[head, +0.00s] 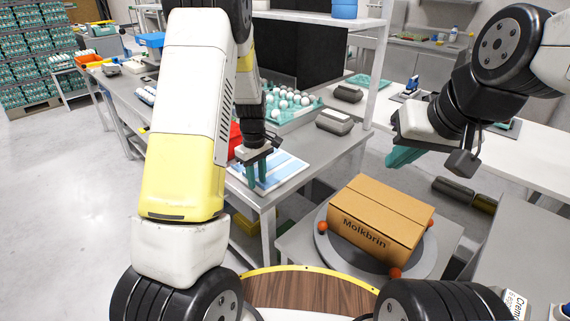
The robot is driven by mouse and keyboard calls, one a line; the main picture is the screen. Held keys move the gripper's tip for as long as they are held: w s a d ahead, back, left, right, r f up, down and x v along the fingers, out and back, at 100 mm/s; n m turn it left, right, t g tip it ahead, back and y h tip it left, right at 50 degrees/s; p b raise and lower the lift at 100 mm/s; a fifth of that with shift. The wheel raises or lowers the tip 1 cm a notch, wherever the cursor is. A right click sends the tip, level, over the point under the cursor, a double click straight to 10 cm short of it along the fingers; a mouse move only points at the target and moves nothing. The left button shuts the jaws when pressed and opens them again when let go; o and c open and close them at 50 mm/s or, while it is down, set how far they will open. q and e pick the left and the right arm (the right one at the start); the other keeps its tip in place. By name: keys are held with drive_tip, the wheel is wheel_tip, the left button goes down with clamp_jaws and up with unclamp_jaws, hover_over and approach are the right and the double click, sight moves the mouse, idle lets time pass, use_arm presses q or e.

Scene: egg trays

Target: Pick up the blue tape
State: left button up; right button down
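A blue round object (344,9), which looks like tape rolls, sits on the upper shelf at the top of the head view. A small blue and white item (411,86), perhaps a tape dispenser, stands on the right-hand bench. I cannot tell for sure which one is the blue tape. My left gripper (257,171) points down over a blue and white sheet on the grey table, its two teal fingers apart with nothing seen between them. My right gripper (404,157) hangs in the air above and right of the carton; its teal fingers overlap, so its opening is unclear.
A cardboard box (383,218) sits on a round grey turntable with orange knobs, in front of me. A teal tray (290,117) of white eggs and a grey box (335,121) stand on the table. A red bin (235,141) is partly hidden behind my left arm.

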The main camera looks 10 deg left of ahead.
use_arm(q)
clamp_jaws()
drive_tip(key=shift+r, duration=0.1)
